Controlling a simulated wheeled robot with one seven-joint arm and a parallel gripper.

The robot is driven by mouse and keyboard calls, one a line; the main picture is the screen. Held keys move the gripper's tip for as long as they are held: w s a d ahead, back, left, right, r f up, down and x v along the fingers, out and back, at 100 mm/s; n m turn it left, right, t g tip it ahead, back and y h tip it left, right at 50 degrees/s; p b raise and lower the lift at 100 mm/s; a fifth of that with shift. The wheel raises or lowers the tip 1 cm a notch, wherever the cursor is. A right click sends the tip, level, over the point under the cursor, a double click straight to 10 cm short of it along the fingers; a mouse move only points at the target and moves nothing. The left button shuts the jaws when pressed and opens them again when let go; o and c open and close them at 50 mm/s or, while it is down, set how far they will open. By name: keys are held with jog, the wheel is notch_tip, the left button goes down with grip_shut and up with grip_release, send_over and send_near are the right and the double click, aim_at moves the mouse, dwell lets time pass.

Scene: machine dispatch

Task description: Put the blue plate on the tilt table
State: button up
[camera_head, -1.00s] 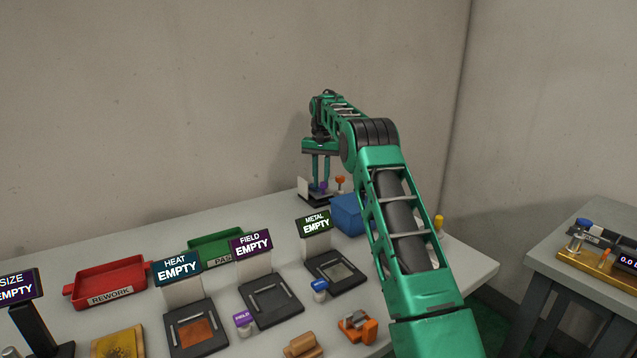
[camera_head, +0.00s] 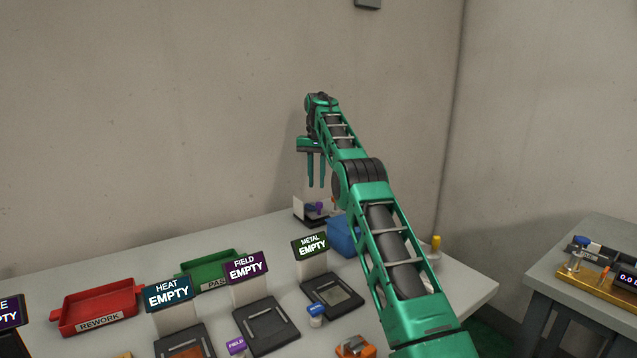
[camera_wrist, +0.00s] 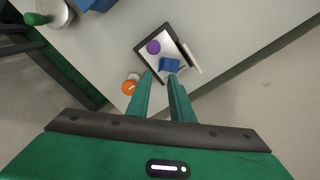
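The tilt table appears to be the small black-framed stand with a pale plate at the back of the bench (camera_head: 302,216); it also shows in the wrist view (camera_wrist: 184,53). A small blue piece (camera_wrist: 169,65), which looks like the blue plate, lies on it beside a purple knob (camera_wrist: 153,47). My gripper (camera_head: 316,184) is above the stand, pointing down, with its fingers apart. In the wrist view my gripper (camera_wrist: 160,78) has nothing between its fingertips, and the blue piece lies beyond them.
A blue bin (camera_head: 343,236) stands just in front of the stand. An orange knob (camera_wrist: 129,87) is beside the stand. Red (camera_head: 97,307) and green (camera_head: 208,272) trays and several sign-bearing stations fill the left and front. Another table (camera_head: 588,290) is at right.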

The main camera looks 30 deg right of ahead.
jog(key=shift+r, duration=0.3)
dwell(0.5)
jog(key=s+a+r, duration=0.1)
jog(key=s+r, duration=0.3)
jog(key=s, duration=0.9)
jog(key=s+a+r, duration=0.1)
jog(key=s+r, duration=0.3)
jog(key=s, duration=0.9)
jog(key=s+a+f, duration=0.2)
jog(key=s+f, duration=0.3)
jog(key=s, duration=0.6)
jog(key=s+a+f+n, duration=0.1)
jog(key=s+a+f, duration=0.2)
jog(key=s, duration=0.9)
jog(key=s+a+f, duration=0.3)
jog(key=s+f, duration=0.5)
jog(key=s, duration=0.3)
jog(key=shift+s+a+f+n, duration=0.15)
jog(key=shift+s+f+n, duration=0.1)
jog(key=shift+n, duration=0.15)
jog(key=shift+w, duration=0.1)
